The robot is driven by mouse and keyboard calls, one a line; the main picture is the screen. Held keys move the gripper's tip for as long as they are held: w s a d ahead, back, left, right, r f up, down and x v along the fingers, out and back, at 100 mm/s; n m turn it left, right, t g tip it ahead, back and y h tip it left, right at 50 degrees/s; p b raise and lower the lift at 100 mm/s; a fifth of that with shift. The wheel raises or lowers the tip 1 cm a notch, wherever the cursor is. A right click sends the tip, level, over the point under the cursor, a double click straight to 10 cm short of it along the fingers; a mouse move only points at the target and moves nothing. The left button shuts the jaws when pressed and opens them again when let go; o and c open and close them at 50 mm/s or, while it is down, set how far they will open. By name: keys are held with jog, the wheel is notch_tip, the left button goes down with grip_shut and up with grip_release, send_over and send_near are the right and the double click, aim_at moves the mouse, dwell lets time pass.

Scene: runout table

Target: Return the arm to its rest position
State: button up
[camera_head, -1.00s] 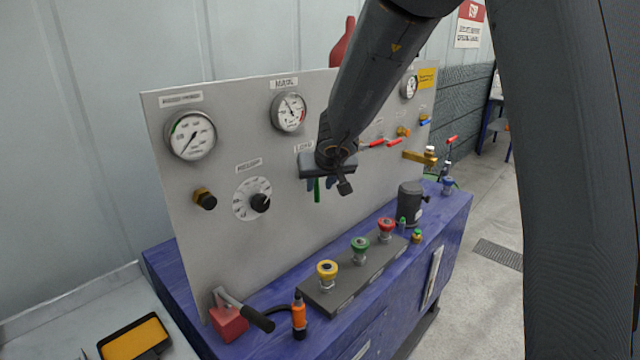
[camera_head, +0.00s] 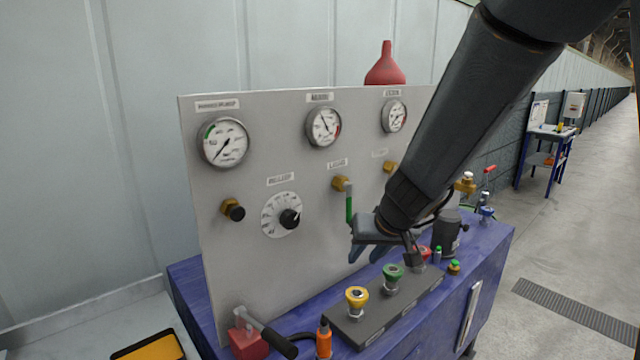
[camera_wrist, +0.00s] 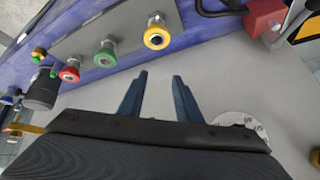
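My gripper (camera_head: 366,253) is in front of the grey gauge panel (camera_head: 270,125), low and right of its middle, above the blue bench (camera_head: 490,250). In the wrist view, my gripper's two blue fingers (camera_wrist: 158,85) stand apart with nothing between them. My arm comes in from the top right and hides part of the panel's right side. The green-handled valve (camera_head: 349,203) is just left of and above my gripper in the head view. The yellow knob (camera_head: 357,298) and green knob (camera_head: 393,277) are below it; the red knob is partly hidden.
A black selector dial (camera_head: 289,218) and several gauges sit on the panel. A red lever block (camera_head: 247,341) and an orange-handled tool (camera_head: 323,341) are at the bench's front left. A red funnel-shaped bottle (camera_head: 385,66) shows behind the panel. Open floor lies to the right.

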jog(key=s+d+f+g+b, duration=0.1)
jog(key=s+d+f, duration=0.2)
jog(key=s, duration=0.3)
jog(key=s+d+f+m+g+h+b, duration=0.1)
jog(key=s+d+f+g+b, duration=0.1)
jog(key=s, duration=0.4)
jog(key=s+d+f+g+h+b, duration=0.1)
jog(key=s+d+f+b, duration=0.1)
jog(key=s+d+f, duration=0.2)
notch_tip(320, 180, down, 2)
jog(key=shift+s+f+g, duration=0.15)
jog(key=shift+s+g, duration=0.25)
jog(key=shift+s, duration=0.75)
